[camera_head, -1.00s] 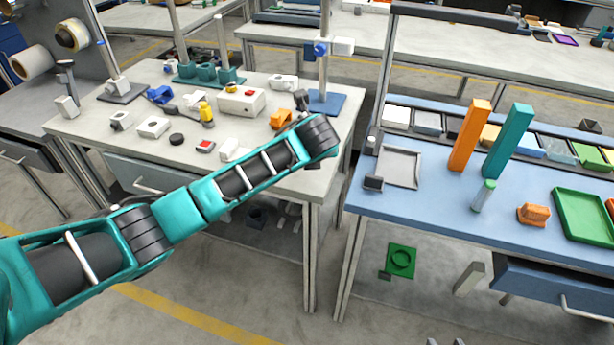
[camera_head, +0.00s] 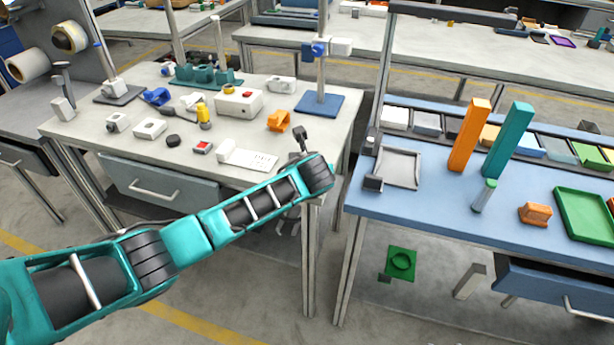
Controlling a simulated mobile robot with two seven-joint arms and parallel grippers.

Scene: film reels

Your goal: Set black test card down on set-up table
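I cannot make out a black test card in the head view. My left arm reaches in from the left, and its dark wrist end is at the front right corner of the left table (camera_head: 85,143). Its gripper fingers are hidden behind the wrist, so I cannot see what they hold. A small dark piece stands up just above the wrist; I cannot tell what it is. My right gripper is out of view. Which table is the set-up table is not marked.
The left table carries a white dotted plate (camera_head: 252,159), a black disc (camera_head: 172,140), an orange bracket (camera_head: 279,120) and a white box with a red button (camera_head: 238,103). The blue table (camera_head: 430,205) holds a grey tray (camera_head: 399,168) and upright orange (camera_head: 469,136) and teal blocks (camera_head: 508,140).

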